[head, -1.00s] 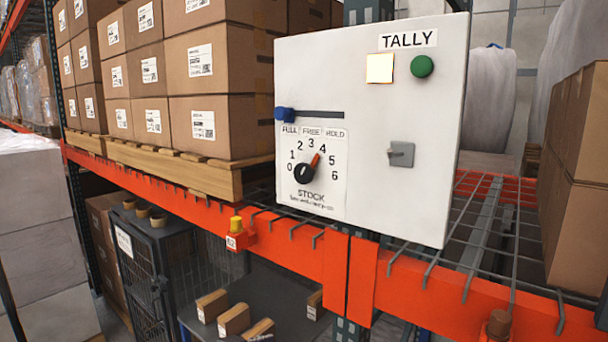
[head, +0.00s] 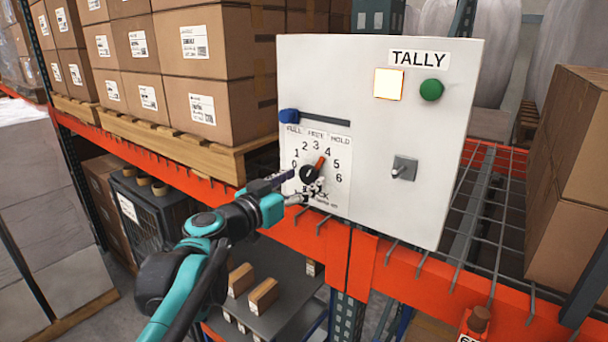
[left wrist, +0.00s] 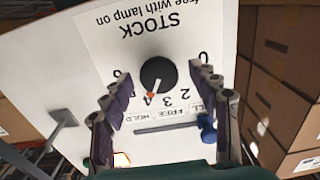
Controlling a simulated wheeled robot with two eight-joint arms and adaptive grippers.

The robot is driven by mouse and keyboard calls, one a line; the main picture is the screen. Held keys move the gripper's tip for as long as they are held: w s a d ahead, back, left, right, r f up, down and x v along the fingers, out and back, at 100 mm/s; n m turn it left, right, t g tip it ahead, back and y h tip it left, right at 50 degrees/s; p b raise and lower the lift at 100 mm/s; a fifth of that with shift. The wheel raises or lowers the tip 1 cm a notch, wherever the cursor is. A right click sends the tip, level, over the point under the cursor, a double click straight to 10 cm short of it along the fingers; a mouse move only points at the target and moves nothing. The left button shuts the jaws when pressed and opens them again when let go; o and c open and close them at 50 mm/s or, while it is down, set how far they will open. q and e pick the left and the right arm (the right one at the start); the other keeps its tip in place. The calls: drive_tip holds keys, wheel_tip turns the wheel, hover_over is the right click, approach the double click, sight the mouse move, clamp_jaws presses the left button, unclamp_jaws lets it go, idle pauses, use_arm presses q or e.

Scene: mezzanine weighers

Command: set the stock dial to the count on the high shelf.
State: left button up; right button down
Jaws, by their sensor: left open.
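The white TALLY panel (head: 400,130) is mounted at the rack beam. Its black stock dial (head: 309,174) has a red-orange pointer aimed at about 4 on a 0–6 scale. The dial also shows in the left wrist view (left wrist: 157,74), upside down, with its pointer at about 4. My left gripper (head: 302,187) is open in front of the dial. In the left wrist view its fingers (left wrist: 160,88) frame the dial on both sides; contact cannot be told. A blue slider knob (head: 289,116) sits at FULL. A square lamp (head: 388,83) glows. My right gripper is not seen.
A green button (head: 431,90) and a grey toggle switch (head: 404,168) are on the panel. Stacked cartons (head: 210,75) stand on a pallet at left, more cartons (head: 575,150) at right. The orange beam (head: 400,272) runs below; small boxes (head: 262,295) lie on a lower surface.

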use_arm(q)
drive_tip(key=shift+w+d, duration=0.4)
drive_tip(key=shift+d, duration=0.05)
drive_tip(key=shift+a, duration=0.1)
drive_tip(key=c, duration=1.1)
drive_tip(key=shift+c, duration=0.2)
drive_tip(key=shift+n, duration=0.3)
drive_tip(key=shift+n+b, duration=0.35)
drive_tip(key=shift+n, duration=2.25)
